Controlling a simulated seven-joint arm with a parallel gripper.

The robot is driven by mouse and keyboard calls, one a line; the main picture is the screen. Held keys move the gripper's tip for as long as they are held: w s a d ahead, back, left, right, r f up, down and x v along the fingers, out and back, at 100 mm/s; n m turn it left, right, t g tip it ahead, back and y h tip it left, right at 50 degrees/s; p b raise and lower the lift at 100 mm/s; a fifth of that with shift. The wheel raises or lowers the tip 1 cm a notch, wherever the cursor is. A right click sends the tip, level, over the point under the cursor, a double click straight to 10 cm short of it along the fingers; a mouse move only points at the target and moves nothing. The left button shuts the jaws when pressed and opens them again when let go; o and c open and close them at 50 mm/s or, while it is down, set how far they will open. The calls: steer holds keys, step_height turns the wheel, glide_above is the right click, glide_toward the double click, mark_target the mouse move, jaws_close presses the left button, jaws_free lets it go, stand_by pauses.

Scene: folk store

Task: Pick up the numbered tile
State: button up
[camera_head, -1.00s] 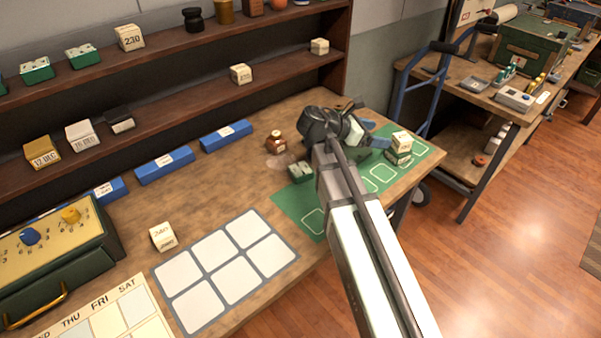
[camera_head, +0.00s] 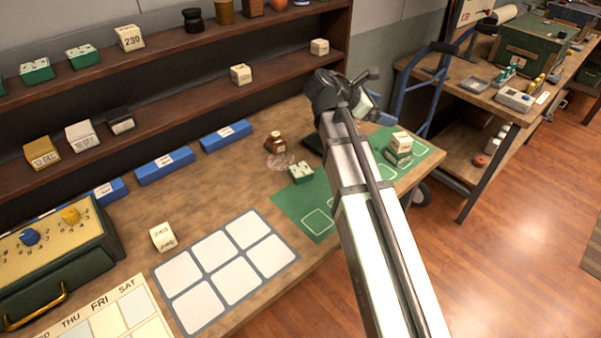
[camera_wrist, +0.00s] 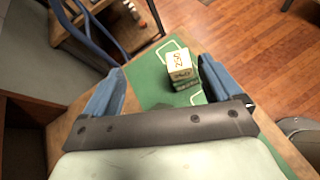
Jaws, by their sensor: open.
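A cream numbered tile (camera_head: 402,139) lies on top of a green tile (camera_head: 397,157), stacked on the green mat (camera_head: 425,150) at the table's right end. The wrist view shows the same cream tile (camera_wrist: 179,61) with red-brown digits on its top face, too blurred to read surely. My gripper (camera_wrist: 162,67) is open, with its two blue fingers spread apart and nothing between them. It is above the table and the stack appears beyond the fingers, nearer the right one. In the head view my arm hides most of the gripper.
Another cream tile marked 240 (camera_head: 163,237) stands near the white-square grid (camera_head: 220,275). A green tile (camera_head: 301,172) sits at the mat's left edge, near a small brown bottle (camera_head: 275,143). More cream tiles sit on the shelves (camera_head: 190,95). A blue hand truck (camera_head: 432,90) stands behind.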

steer(key=n+g+y, duration=0.3)
steer(key=g+y, duration=0.3)
steer(key=y, duration=0.7)
glide_toward(300, 169)
steer(key=f, duration=0.3)
steer(key=shift+a+f, duration=0.25)
steer(key=shift+s+a+f, duration=0.1)
steer(key=shift+a+f, duration=0.05)
steer(key=shift+f, duration=0.7)
steer(key=shift+s+a+f, duration=0.1)
steer(key=shift+a+f, duration=0.05)
steer(key=shift+f, duration=0.7)
steer(key=shift+s+a+f, duration=0.1)
steer(key=shift+a+f, duration=0.05)
steer(key=shift+f, duration=0.7)
steer(key=shift+c, duration=0.4)
steer(key=c, duration=1.2)
steer(key=shift+o, duration=0.2)
steer(key=shift+r, duration=0.1)
